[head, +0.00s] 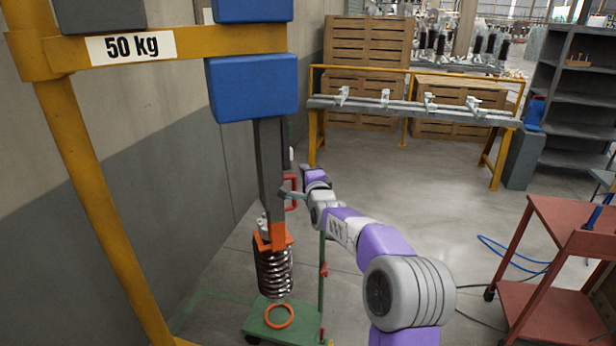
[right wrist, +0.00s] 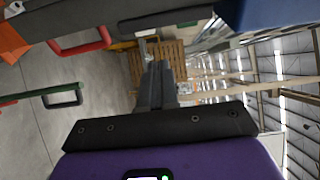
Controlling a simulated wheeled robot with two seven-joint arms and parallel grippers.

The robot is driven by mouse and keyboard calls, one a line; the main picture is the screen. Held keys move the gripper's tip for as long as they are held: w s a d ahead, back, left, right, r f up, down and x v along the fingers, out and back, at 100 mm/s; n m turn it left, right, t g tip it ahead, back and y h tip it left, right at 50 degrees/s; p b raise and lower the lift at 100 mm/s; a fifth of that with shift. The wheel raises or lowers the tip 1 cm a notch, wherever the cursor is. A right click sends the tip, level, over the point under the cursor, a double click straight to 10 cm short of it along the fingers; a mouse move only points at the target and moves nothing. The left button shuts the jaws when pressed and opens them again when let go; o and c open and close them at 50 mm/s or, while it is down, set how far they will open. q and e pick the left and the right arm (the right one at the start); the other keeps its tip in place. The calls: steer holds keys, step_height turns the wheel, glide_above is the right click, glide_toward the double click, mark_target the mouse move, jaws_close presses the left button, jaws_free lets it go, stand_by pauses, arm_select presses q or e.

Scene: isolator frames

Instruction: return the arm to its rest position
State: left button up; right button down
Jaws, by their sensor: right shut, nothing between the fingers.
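My right arm, purple and white, comes in from the lower right in the head view. My right gripper (head: 285,194) is at its far end, beside the dark grey post (head: 270,165) and the red handle (head: 291,190). I cannot tell whether it touches either. In the right wrist view the two dark fingers of the right gripper (right wrist: 158,75) lie together, shut and empty. The red handle (right wrist: 82,40) shows there at the upper left, apart from the fingers. My left gripper is not in view.
A coil spring (head: 275,270) hangs below the post, over a green cart (head: 262,332) with an orange ring. A yellow frame (head: 95,190) with a 50 kg sign stands at left. A red trolley (head: 560,235) stands at right. Open floor (head: 440,190) lies between.

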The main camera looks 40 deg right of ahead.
steer(key=shift+s+a, duration=0.2)
steer(key=shift+s, duration=0.45)
steer(key=w+a+f+n+g+y, duration=0.1)
steer(key=a+f+n+g+y, duration=0.1)
steer(key=a+f, duration=0.5)
steer(key=w+a+f+n+g+y, duration=0.1)
steer(key=a+f+n+y, duration=0.15)
steer(key=f, duration=0.85)
steer(key=s+a+f+n+g+y, duration=0.2)
steer(key=s+a+f+n, duration=0.1)
steer(key=a+f, duration=0.55)
steer(key=s+a+f+n+g+y, duration=0.15)
steer(key=s+a+f+n, duration=0.35)
steer(key=f, duration=0.6)
steer(key=s+a+f+n+g+y, duration=0.1)
steer(key=s+a+f+n+g, duration=0.1)
steer(key=s+a, duration=0.4)
steer(key=s+a+f+n+g+y, duration=0.1)
steer(key=s+a+f+n+g, duration=0.2)
steer(key=s+a+f, duration=0.4)
steer(key=s+a+f+n+g+y, duration=0.1)
steer(key=s+a+f+n+g, duration=0.2)
steer(key=s, duration=1)
steer(key=a+f+g, duration=0.1)
steer(key=a+f, duration=0.1)
steer(key=a, duration=0.1)
steer(key=shift+a+f+y, duration=0.15)
steer(key=shift+a+y, duration=0.05)
steer(key=shift+y, duration=0.2)
